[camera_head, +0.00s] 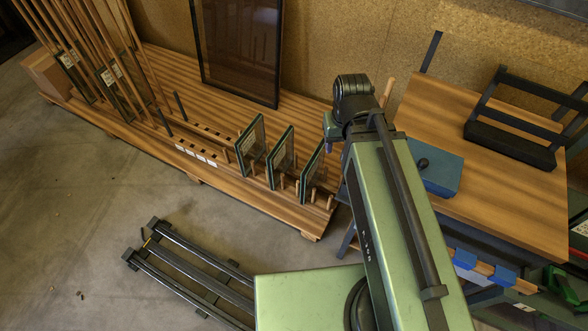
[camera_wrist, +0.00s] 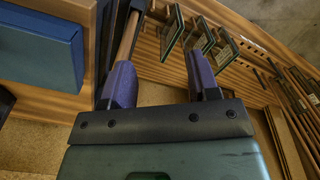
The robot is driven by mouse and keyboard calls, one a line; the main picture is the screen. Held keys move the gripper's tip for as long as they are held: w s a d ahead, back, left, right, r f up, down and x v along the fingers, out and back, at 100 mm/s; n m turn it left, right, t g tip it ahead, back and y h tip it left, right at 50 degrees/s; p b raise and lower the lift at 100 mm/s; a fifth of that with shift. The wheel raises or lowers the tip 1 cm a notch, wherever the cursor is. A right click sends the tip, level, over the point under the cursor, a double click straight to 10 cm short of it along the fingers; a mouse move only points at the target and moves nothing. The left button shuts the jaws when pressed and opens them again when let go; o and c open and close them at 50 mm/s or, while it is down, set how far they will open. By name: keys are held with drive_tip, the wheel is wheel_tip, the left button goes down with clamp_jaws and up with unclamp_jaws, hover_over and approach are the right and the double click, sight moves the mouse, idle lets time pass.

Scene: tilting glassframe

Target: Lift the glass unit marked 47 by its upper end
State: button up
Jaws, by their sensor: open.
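Three small glass units with dark green edges stand upright in a row on the slatted wooden rack, a left one (camera_head: 250,145), a middle one (camera_head: 281,158) and a right one (camera_head: 311,173). Taller glass panes with white labels (camera_head: 109,75) stand among wooden posts at the far left. No number is legible, so I cannot tell which unit is marked 47. In the wrist view, my gripper (camera_wrist: 160,62) is open and empty, its two purple fingers apart. The small glass units (camera_wrist: 199,42) show beyond the fingertips, not touching them. In the head view my arm hides most of the gripper.
The wooden rack (camera_head: 222,189) runs along the cork wall, with a large dark framed pane (camera_head: 238,50) leaning there. A workbench (camera_head: 430,105) with a blue box (camera_head: 436,174) stands right of my arm. A metal frame (camera_head: 190,270) lies on the otherwise clear floor.

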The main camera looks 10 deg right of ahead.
drive_tip(key=w+f+b, duration=0.3)
drive_tip(key=f+b, duration=0.4)
drive_tip(key=f, duration=0.1)
drive_tip(key=w+f+b, duration=0.3)
drive_tip(key=f+b, duration=0.4)
drive_tip(key=f, duration=0.1)
drive_tip(key=m+b, duration=0.5)
drive_tip(key=b, duration=1.8)
hover_over(315, 156)
drive_tip(key=f, duration=2.3)
drive_tip(key=shift+w+a, duration=0.2)
drive_tip(key=shift+a, duration=0.05)
drive_tip(key=shift+w+r+m+p, duration=0.1)
drive_tip(key=shift+r+m+p, duration=0.45)
drive_tip(key=shift+m+p, duration=0.15)
drive_tip(key=shift+s+r, duration=0.2)
drive_tip(key=shift+s, duration=0.05)
wheel_tip(315, 156, down, 11)
drive_tip(key=b, duration=1.1)
drive_tip(key=shift+d+f, duration=0.15)
drive_tip(key=shift+f, duration=0.05)
drive_tip(key=shift+r, duration=0.25)
clamp_jaws()
